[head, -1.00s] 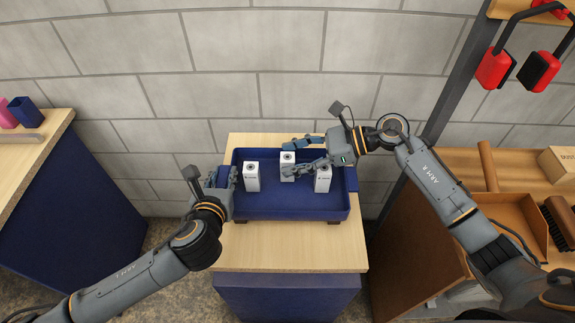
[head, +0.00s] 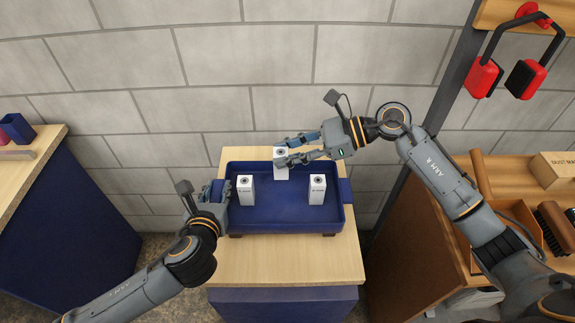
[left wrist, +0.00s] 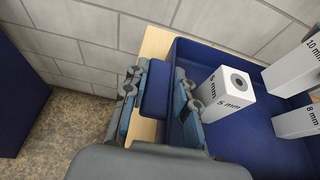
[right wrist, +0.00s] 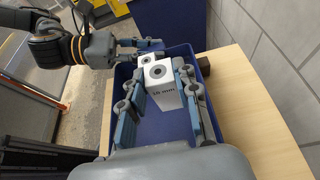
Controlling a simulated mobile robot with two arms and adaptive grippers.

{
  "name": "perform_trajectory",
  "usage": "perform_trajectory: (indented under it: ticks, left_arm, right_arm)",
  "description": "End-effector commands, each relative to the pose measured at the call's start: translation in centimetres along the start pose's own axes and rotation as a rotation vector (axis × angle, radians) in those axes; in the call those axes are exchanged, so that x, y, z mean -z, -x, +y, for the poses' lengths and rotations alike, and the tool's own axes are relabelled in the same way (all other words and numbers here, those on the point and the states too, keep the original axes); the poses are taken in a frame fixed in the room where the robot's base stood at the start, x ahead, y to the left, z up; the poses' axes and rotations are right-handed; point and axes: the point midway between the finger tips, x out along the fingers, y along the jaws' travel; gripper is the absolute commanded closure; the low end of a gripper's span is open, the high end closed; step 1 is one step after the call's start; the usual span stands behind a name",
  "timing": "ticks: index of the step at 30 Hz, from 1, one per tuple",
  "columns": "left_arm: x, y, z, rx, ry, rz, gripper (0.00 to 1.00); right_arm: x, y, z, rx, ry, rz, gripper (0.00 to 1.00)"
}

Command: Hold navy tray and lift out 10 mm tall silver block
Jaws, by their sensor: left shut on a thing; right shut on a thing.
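The navy tray (head: 285,222) stands on a wooden-topped bench. My left gripper (head: 219,191) is shut on the tray's left handle, a blue tab between the fingers in the left wrist view (left wrist: 156,90). My right gripper (head: 290,150) is shut on the pale silver 10 mm block (head: 281,168). That block is upright, above the tray floor near the back rim. The 5 mm block (head: 246,191) stands in the tray at left, the 8 mm block (head: 318,190) at right.
A grey block wall rises close behind the bench. The bench top (head: 285,262) is clear in front of the tray. Another bench (head: 35,150) with a blue container stands at left. A wooden shelf unit at right holds a box (head: 553,170) and a brush (head: 553,228).

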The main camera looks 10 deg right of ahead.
Motion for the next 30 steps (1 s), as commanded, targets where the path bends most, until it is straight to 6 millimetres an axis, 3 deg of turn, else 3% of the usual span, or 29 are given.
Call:
perform_trajectory:
  ticks: [3, 7, 17, 18, 21, 30]
  left_arm:
    - [-0.2, 0.0, 0.0, 0.000, 0.001, -0.004, 1.00]
    - [-0.2, 0.0, 0.0, 0.000, 0.001, -0.004, 1.00]
    - [-0.2, 0.0, 0.0, 0.000, 0.001, -0.003, 1.00]
    - [-0.2, 0.0, 0.0, 0.000, 0.001, -0.003, 0.66]
    - [-0.1, 0.0, 0.0, 0.000, 0.001, -0.003, 0.46]
    - [0.0, 0.1, 0.0, 0.000, 0.000, -0.001, 0.46]
  right_arm:
    - [-2.1, 0.9, 0.0, 0.001, 0.005, 0.001, 1.00]
    - [-3.5, 1.4, 0.0, -0.001, 0.003, -0.001, 1.00]
    - [-4.0, 1.6, 0.0, 0.000, 0.000, -0.001, 1.00]
    - [-4.0, 1.6, 0.0, 0.000, 0.000, -0.001, 1.00]
    - [-4.0, 1.6, 0.0, 0.000, 0.000, -0.001, 1.00]
    - [-4.0, 1.6, 0.0, 0.000, 0.000, -0.001, 1.00]
